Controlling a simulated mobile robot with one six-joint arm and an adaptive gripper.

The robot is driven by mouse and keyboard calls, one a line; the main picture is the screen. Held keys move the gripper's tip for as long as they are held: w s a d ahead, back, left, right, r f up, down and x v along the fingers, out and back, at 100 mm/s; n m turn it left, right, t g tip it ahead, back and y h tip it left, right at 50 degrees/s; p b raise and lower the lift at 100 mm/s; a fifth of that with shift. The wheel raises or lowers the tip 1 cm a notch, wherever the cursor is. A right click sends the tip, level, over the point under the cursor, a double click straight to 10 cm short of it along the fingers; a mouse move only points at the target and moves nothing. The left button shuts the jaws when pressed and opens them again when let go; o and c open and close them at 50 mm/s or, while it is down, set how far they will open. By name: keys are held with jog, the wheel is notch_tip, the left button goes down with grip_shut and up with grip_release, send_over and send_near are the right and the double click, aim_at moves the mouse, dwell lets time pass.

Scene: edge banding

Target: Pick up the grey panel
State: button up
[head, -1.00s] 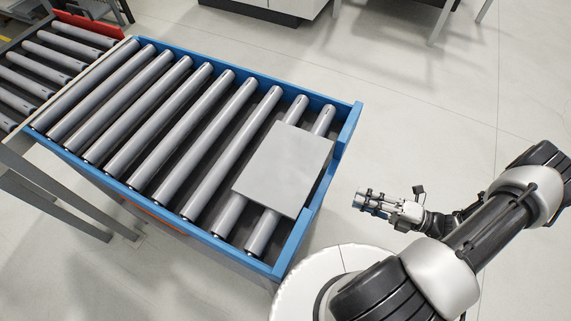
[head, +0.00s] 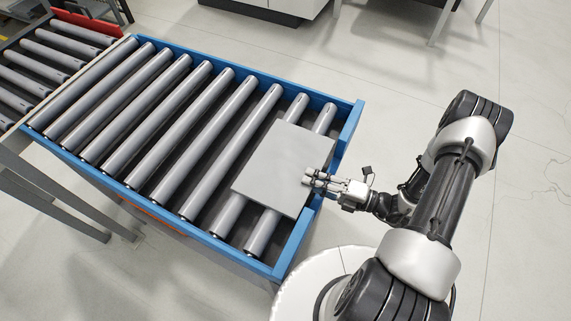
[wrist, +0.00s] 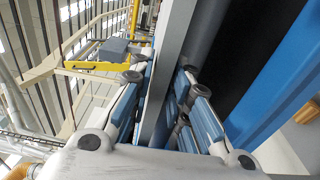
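The grey panel (head: 280,165) is a flat square plate. It lies flat on the last rollers at the right end of the blue-framed conveyor. My gripper (head: 318,181) is at the panel's right edge, reaching in over the blue side rail. In the wrist view the panel (wrist: 176,60) shows nearly edge-on as a grey band between the blue-padded fingers of my gripper (wrist: 165,110). The fingers stand open on either side of it, with a narrow gap showing towards the right-hand fingers. The contact on the left-hand side is hard to make out.
The blue conveyor frame (head: 345,133) has a raised rail close to my gripper. Bare rollers (head: 190,130) fill the conveyor to the left of the panel. Another roller section with a red part (head: 92,22) adjoins at the upper left. The floor on the right is clear.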

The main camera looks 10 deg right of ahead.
jog(key=shift+w+a, duration=0.2)
jog(key=shift+a, duration=0.2)
grip_shut()
dwell(0.7)
